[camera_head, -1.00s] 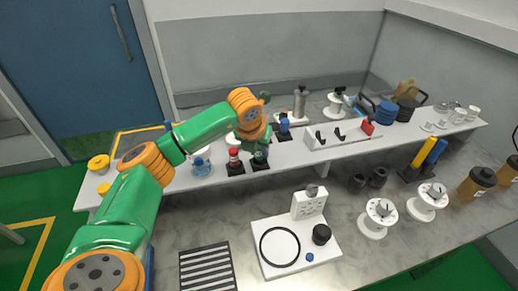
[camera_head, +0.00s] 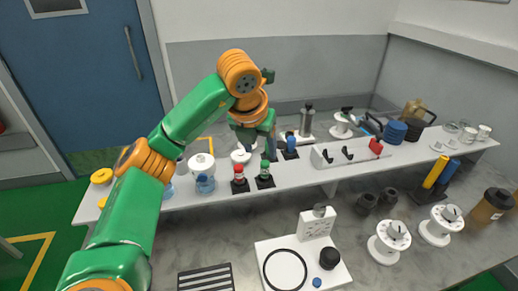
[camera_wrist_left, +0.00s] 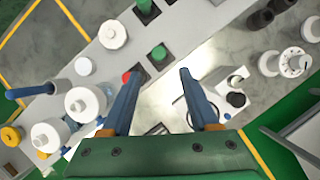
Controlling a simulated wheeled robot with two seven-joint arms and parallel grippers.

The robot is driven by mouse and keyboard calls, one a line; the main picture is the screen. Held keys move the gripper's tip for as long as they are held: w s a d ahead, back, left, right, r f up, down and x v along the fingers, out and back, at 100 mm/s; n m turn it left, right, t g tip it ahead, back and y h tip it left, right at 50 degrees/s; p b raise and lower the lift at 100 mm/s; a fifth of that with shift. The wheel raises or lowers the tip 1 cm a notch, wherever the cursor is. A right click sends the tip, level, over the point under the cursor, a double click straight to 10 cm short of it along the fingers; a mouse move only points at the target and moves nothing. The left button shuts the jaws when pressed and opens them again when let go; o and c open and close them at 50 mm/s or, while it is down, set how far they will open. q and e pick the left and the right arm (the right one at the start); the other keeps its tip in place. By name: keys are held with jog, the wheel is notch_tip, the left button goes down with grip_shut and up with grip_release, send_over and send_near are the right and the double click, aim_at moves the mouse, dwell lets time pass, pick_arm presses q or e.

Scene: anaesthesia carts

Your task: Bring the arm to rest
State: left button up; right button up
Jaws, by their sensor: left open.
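My left arm (camera_head: 190,115) comes in from the left in the head view, green with orange joints, bent at the elbow and raised over the back shelf. My left gripper (camera_head: 252,143) hangs down at its end, partly hidden by the wrist. In the left wrist view its two blue fingers (camera_wrist_left: 158,72) are spread apart with nothing between them. They are above a red-topped piece and a green-topped piece (camera_wrist_left: 158,53) on black bases. My right gripper is not in view.
The shelf (camera_head: 325,180) holds the red-topped piece (camera_head: 239,182), the green-topped piece (camera_head: 264,178), a blue piece (camera_head: 291,145) and a white hook rack (camera_head: 345,151). A white board (camera_head: 263,250) with a black ring and white spools (camera_head: 388,240) stand on the lower bench.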

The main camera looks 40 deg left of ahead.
pick_arm(q)
jog(key=shift+s+r, duration=0.2)
jog(key=shift+r, duration=0.3)
